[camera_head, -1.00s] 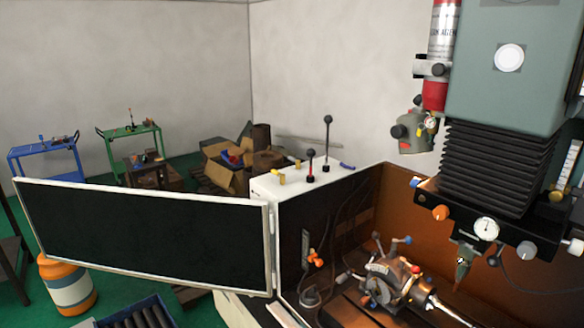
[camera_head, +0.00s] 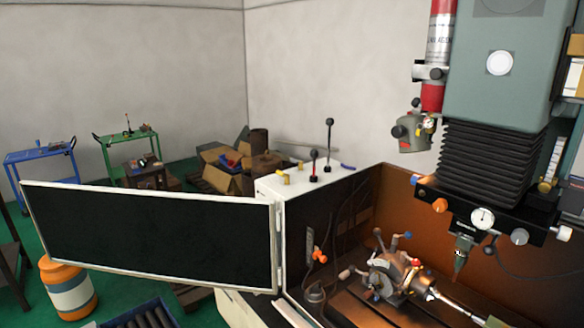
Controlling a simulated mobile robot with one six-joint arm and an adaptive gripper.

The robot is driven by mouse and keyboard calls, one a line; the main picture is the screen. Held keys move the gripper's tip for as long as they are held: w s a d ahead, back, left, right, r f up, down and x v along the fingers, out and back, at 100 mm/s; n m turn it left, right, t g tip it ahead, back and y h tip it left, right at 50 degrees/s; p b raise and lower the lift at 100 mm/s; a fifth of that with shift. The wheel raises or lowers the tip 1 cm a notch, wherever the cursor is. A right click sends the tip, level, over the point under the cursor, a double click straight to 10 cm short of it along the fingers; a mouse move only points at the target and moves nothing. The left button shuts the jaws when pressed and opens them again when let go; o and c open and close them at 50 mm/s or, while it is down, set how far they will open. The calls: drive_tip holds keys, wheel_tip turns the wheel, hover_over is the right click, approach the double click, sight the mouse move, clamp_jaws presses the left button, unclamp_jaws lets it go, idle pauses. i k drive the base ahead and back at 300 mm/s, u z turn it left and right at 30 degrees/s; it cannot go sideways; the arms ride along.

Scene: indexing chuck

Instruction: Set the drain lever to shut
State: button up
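No lever carries a label I can read, so I cannot tell which one is the drain lever. An orange-handled fitting (camera_head: 320,255) sits on the inner left wall of the machine enclosure. Two upright levers stand on the white cabinet top: a taller black-knobbed lever (camera_head: 329,143) and a shorter lever with a red shaft (camera_head: 314,165). Small yellow fittings (camera_head: 286,177) are beside them. The indexing chuck (camera_head: 390,276) with several knobbed handles sits on the slotted machine bed. My gripper is not in view.
An open door panel (camera_head: 150,238) with a black face extends left from the enclosure. The grey-green machine head (camera_head: 497,70) with black bellows hangs above the bed at right. An orange-and-white drum (camera_head: 70,288) stands at lower left; carts and boxes are behind.

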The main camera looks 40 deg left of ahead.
sight(314, 155)
drive_tip(key=u, duration=1.25)
drive_tip(key=k, duration=0.95)
drive_tip(key=i, duration=0.85)
